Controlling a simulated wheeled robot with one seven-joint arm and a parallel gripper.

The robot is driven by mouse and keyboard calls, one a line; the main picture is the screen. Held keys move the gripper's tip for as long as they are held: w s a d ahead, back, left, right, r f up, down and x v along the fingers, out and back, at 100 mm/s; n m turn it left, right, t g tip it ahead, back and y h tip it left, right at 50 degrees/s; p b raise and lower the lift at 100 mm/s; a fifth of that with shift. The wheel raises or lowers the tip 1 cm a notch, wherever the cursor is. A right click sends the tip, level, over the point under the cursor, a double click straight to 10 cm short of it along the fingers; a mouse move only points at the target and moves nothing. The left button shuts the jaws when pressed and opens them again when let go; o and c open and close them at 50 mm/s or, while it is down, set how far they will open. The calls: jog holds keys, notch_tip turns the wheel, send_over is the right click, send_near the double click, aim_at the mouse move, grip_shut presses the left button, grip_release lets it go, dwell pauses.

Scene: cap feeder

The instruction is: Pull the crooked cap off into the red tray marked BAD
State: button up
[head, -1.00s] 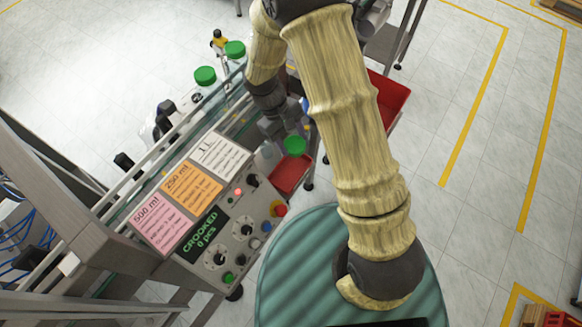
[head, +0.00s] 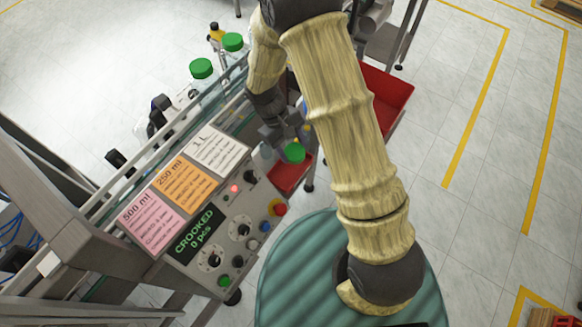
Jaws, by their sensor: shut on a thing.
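A green cap (head: 294,153) shows at the end of my gripper (head: 281,141), which is shut on it, though the contact of the fingers is small and partly hidden. In this view the cap overlaps the upper part of a small red tray (head: 289,180) beside the control panel. I cannot tell how high the cap is above the tray, and no BAD label is readable. Two clear bottles with green caps (head: 201,68) (head: 232,41) stand on the line at upper left.
The control panel (head: 208,225) reads CROOKED 0 pcs and has knobs, buttons and three label cards. Metal rails (head: 165,150) run along the line. A larger red bin (head: 388,92) stands behind my arm at right. The floor at far right is mostly clear.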

jog(key=o, duration=1)
jog(key=shift+o, duration=0.2)
jog(key=b+v, duration=0.4)
jog(key=v, duration=1.3)
jog(key=shift+r, duration=0.2)
jog(key=shift+w+a, duration=0.1)
jog(key=s+d+f+m+t+y, duration=0.2)
jog(key=s+d, duration=0.3)
jog(key=d, duration=0.4)
jog(key=s+d+f+m+t+y+b, duration=0.1)
jog(key=s+d+f+m+t, duration=0.1)
jog(key=s+d+m, duration=0.3)
jog(key=d+t, duration=0.1)
jog(key=d, duration=0.3)
jog(key=shift+s+f+m+y, duration=0.3)
jog(key=shift+s+f+y, duration=0.05)
jog(key=shift+s+y, duration=0.05)
